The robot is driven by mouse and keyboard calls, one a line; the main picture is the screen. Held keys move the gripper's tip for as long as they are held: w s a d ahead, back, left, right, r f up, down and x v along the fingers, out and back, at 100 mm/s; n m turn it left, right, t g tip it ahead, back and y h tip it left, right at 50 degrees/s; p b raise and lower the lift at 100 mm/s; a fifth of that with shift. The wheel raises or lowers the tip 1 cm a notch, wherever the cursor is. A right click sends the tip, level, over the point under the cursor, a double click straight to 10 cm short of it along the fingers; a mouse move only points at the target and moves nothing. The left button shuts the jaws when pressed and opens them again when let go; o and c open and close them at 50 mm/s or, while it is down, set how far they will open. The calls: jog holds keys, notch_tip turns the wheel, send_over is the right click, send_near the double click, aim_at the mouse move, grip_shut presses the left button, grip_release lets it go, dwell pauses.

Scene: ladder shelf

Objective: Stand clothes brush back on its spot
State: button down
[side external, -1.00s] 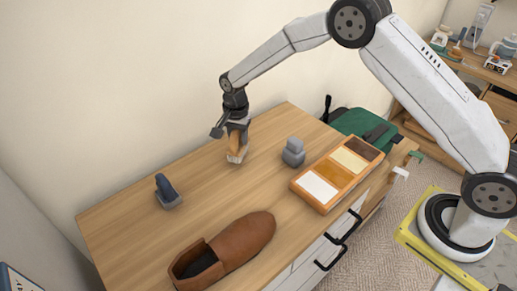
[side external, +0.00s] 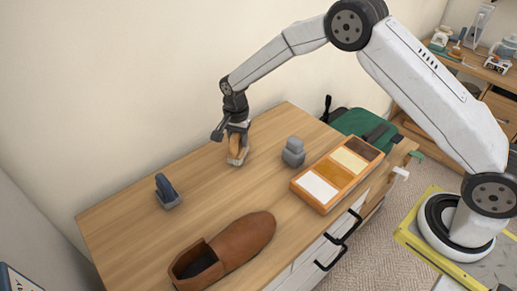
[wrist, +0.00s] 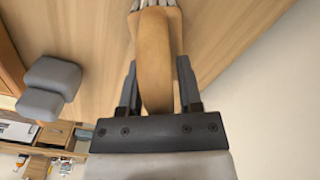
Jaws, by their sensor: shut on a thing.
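The clothes brush (side external: 236,146) has a tan wooden body and pale bristles, which point down. My gripper (side external: 237,128) is shut on its wooden body, with one finger on each side. The brush is close to upright at the back of the wooden top (side external: 205,190); I cannot tell whether its bristles touch the surface. In the wrist view the brush (wrist: 155,60) runs up between the fingers of my gripper (wrist: 158,88), with the bristles at the top edge. No marked spot shows around it.
A grey stepped block (side external: 293,153) stands right of the brush, beside an orange tray (side external: 323,208) with coloured compartments. A dark blue-grey item (side external: 167,190) stands at left, and a brown shoe (side external: 225,250) lies in front. The wall is close behind. Bare wood separates these things.

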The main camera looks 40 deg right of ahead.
jog(key=shift+f, duration=0.5)
dwell(0.4)
jog(key=shift+c, duration=1)
grip_release()
jog(key=shift+r, duration=0.15)
jog(key=shift+r, duration=3.85)
